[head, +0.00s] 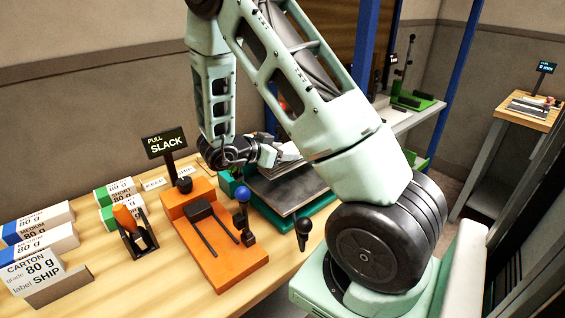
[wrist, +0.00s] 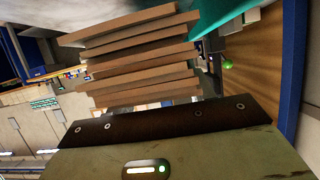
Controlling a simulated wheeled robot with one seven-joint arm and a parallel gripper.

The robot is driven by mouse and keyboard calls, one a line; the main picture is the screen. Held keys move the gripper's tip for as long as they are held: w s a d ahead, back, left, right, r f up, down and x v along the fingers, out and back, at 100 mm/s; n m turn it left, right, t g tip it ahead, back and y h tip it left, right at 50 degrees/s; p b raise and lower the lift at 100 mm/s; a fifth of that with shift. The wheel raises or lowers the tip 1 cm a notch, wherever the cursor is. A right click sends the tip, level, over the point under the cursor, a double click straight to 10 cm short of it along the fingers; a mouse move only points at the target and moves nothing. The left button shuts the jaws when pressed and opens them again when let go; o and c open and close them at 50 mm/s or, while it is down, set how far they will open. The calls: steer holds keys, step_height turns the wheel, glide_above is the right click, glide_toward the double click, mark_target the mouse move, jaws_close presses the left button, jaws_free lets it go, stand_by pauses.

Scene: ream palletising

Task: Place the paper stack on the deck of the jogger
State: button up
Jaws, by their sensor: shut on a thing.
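The paper stack (wrist: 140,60) fills the upper middle of the wrist view as several uneven tan layers with ragged edges. In the head view its pale edge (head: 288,152) shows beside my gripper (head: 265,155), partly hidden by my arm. My gripper is shut on the stack; a dark bolted jaw edge (wrist: 180,120) shows just below it in the wrist view. The teal jogger (head: 308,222) has a flat grey deck (head: 285,188), partly hidden by my arm. The stack appears over the deck's far side; I cannot tell whether it touches.
An orange strapping tool (head: 230,268) with levers and a "PULL SLACK" sign (head: 166,143) stands left of the jogger on the wooden bench (head: 165,278). Labelled cartons (head: 38,242) line the bench's left. A blue post (head: 362,60) rises behind. A small table (head: 528,112) stands far right.

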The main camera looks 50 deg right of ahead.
steer(key=shift+f, duration=1.8)
